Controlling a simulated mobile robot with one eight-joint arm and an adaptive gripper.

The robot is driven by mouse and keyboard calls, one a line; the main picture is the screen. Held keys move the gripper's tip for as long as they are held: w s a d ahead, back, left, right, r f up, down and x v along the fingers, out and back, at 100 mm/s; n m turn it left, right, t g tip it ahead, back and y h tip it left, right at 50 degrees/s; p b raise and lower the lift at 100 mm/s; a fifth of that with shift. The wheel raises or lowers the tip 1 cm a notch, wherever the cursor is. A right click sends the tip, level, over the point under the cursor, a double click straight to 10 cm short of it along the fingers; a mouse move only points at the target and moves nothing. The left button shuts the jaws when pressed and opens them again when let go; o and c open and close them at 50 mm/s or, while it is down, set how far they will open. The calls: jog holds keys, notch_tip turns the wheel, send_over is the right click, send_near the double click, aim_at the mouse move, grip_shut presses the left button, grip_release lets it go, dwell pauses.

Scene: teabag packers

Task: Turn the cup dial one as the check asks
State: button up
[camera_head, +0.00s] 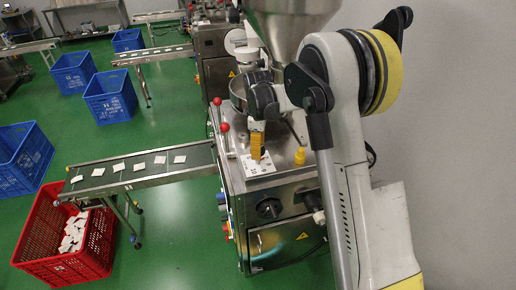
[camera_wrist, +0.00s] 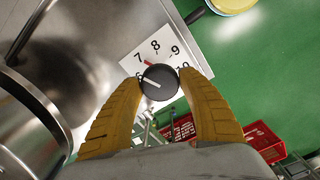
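In the wrist view, the cup dial (camera_wrist: 160,83) is a round black knob with a white line pointing up and left, near the 6. It sits over a white scale card (camera_wrist: 165,50) with printed numbers from 6 to 10 showing and a red mark by the 7. The yellow fingers of my gripper (camera_wrist: 162,80) stand on either side of the knob, their tips at its edges. I cannot tell whether they press on it. In the head view, my gripper (camera_head: 257,154) points down over the card (camera_head: 257,166) on the machine top, and its finger hides the dial.
A yellow knob (camera_head: 300,155) stands right of the card, with a steel hopper (camera_head: 290,20) above the machine. A conveyor (camera_head: 140,170) with several teabags runs left, over a red crate (camera_head: 65,240). Blue crates (camera_head: 110,95) stand on the green floor.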

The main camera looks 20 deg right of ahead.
jog(key=c, duration=0.5)
jog(key=shift+m+b, duration=0.3)
jog(key=shift+m, duration=0.1)
jog(key=m+b, duration=0.2)
jog(key=m, duration=0.1)
jog(key=shift+f+m, duration=0.1)
jog(key=shift+m, duration=0.2)
jog(key=m+b, duration=0.2)
jog(key=m, duration=0.3)
jog(key=shift+m, duration=0.3)
jog(key=o, duration=1.2)
